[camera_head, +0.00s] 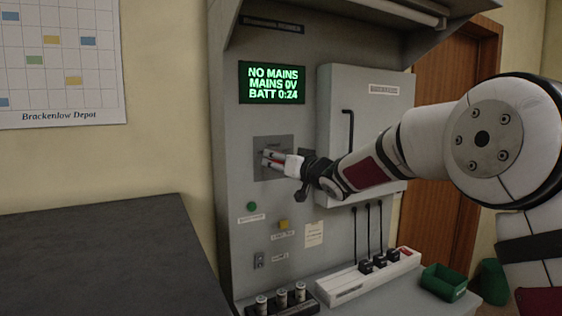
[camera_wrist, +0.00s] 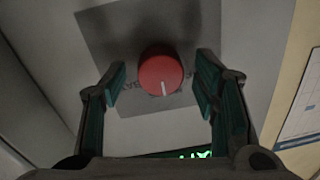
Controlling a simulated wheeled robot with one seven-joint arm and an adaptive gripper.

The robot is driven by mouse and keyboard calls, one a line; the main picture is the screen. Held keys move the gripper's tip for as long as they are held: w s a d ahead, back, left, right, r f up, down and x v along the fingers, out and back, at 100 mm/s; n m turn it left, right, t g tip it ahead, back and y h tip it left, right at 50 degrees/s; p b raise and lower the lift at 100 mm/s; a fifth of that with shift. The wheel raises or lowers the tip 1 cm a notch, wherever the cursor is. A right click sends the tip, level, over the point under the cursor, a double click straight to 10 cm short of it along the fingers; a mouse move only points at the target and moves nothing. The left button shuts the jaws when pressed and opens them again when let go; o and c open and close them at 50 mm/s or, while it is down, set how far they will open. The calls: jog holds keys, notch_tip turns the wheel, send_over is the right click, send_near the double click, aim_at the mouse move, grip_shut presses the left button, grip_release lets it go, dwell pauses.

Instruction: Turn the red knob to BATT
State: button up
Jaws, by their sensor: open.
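The red knob (camera_wrist: 160,73) sits on a dark square plate (camera_wrist: 120,38) in the wrist view, with a white pointer line toward the bottom of that picture. Some lettering shows on the plate beside the knob, too blurred to read. My gripper (camera_wrist: 161,80) is open, one finger on each side of the knob, with a gap to it on both sides. In the head view my gripper (camera_head: 273,160) is at the knob plate (camera_head: 268,145) and hides the knob. A green-lettered screen (camera_head: 272,83) above reads NO MAINS, MAINS 0V, BATT 0:24.
A grey cabinet box (camera_head: 340,105) with a black handle is close right of my gripper. Below are a green button (camera_head: 252,206), a yellow button (camera_head: 283,224) and a switch (camera_head: 259,260). A white power strip (camera_head: 350,284) and a green bin (camera_head: 444,282) stand on the ledge.

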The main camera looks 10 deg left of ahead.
jog(key=c, duration=1.2)
jog(key=shift+o, duration=0.2)
jog(key=m, duration=1.2)
jog(key=shift+f+t+p, duration=0.1)
jog(key=shift+t+p, duration=0.2)
jog(key=shift+p, duration=0.05)
jog(key=shift+m, duration=0.3)
